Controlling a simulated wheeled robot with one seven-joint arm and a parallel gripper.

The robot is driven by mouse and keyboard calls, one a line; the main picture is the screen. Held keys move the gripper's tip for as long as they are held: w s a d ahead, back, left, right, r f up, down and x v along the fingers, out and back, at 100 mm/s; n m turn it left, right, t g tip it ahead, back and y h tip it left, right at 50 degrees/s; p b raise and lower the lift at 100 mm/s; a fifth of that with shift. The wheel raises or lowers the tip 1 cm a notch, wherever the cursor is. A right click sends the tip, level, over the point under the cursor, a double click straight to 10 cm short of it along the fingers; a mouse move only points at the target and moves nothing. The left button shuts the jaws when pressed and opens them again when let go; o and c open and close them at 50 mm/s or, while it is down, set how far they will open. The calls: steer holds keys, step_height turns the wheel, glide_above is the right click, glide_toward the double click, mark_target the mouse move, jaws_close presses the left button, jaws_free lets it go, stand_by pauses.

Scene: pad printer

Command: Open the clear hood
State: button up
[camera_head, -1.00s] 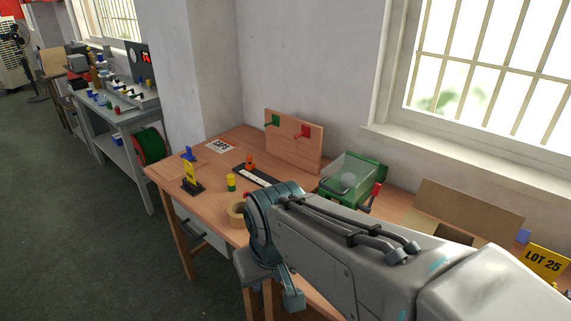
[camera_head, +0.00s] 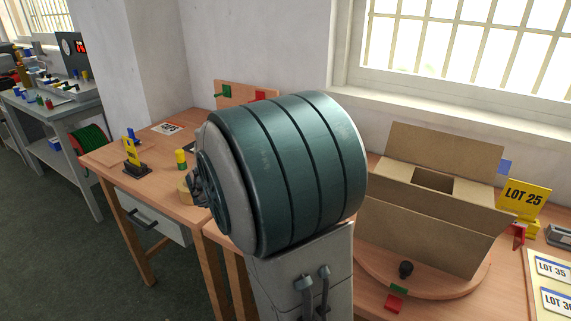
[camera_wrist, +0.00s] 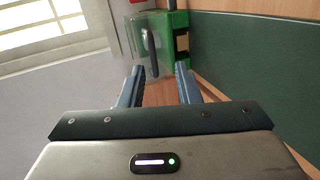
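In the wrist view, the clear hood (camera_wrist: 147,45) is a see-through box on the green pad printer (camera_wrist: 176,45), ahead of my fingertips and slightly left of their middle. A dark, rounded shape shows through the hood. The hood looks down over the machine, though its exact angle is hard to tell. My gripper (camera_wrist: 160,72) is open, with a gap between its two grey-blue fingers and nothing held. The fingertips seem short of the hood; no contact is visible. In the head view, my arm hides the hood, the printer and my gripper.
A cardboard box (camera_head: 425,215) stands on a round wooden board right of my arm, by a yellow LOT 25 sign (camera_head: 524,198). The wall and window lie behind the bench.

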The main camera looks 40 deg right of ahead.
steer(key=shift+n+t+h, duration=0.5)
steer(key=shift+n+t, duration=0.1)
steer(key=x, duration=0.5)
steer(key=w+x, duration=0.1)
steer(key=x, duration=0.4)
steer(key=w+a+b+x, duration=0.1)
steer(key=x, duration=0.4)
steer(key=shift+w+d, duration=0.2)
jaws_close()
